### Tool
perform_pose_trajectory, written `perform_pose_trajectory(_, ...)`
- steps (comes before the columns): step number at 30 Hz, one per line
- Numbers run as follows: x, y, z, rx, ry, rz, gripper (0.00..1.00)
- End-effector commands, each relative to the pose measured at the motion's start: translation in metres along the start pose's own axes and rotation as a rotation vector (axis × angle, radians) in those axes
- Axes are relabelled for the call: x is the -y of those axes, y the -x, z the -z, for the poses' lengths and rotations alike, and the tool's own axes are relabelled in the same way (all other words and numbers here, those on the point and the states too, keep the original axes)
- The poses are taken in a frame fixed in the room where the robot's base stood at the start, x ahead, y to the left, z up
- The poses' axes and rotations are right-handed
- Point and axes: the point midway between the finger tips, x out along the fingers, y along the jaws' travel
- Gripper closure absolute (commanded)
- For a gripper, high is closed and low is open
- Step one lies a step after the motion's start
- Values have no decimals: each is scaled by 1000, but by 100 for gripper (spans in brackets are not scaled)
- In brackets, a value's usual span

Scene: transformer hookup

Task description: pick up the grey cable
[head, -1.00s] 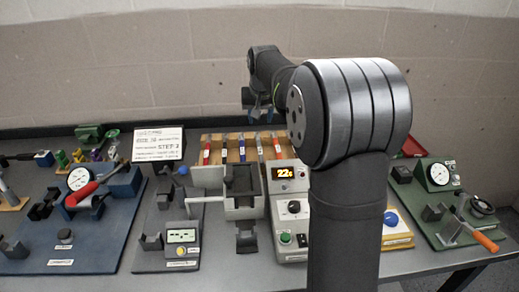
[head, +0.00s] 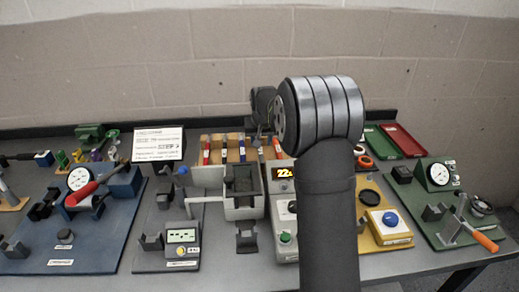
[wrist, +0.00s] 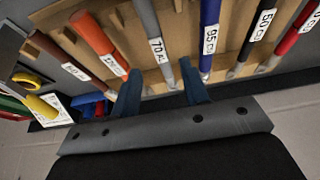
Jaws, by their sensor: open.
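The grey cable (wrist: 152,38), with a white label reading 70, lies in a slot of the wooden rack (head: 234,141), between the orange cable (wrist: 97,40) and the blue cable (wrist: 208,38). My gripper (wrist: 160,86) is open, with its two blue-grey fingers pointing at the rack. In the wrist view the grey cable's lower end runs into the gap between the fingertips; I cannot tell how far the fingers are above it. In the head view my gripper (head: 261,128) is over the rack's right part, partly hidden by my arm.
Red (wrist: 297,32), black (wrist: 262,30) and brown (wrist: 62,56) cables lie close by in the rack. In front of it stand a grey vise-like fixture (head: 243,205) and a box with a lit display (head: 285,172). A white sign (head: 158,144) stands left.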

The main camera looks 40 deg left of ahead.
Motion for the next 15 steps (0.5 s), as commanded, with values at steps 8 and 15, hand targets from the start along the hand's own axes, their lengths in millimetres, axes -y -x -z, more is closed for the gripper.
perform_pose_trajectory(8,1,-40,-4,0,0,0,59)
perform_pose_trajectory(15,1,-42,-4,-3,0,0,59)
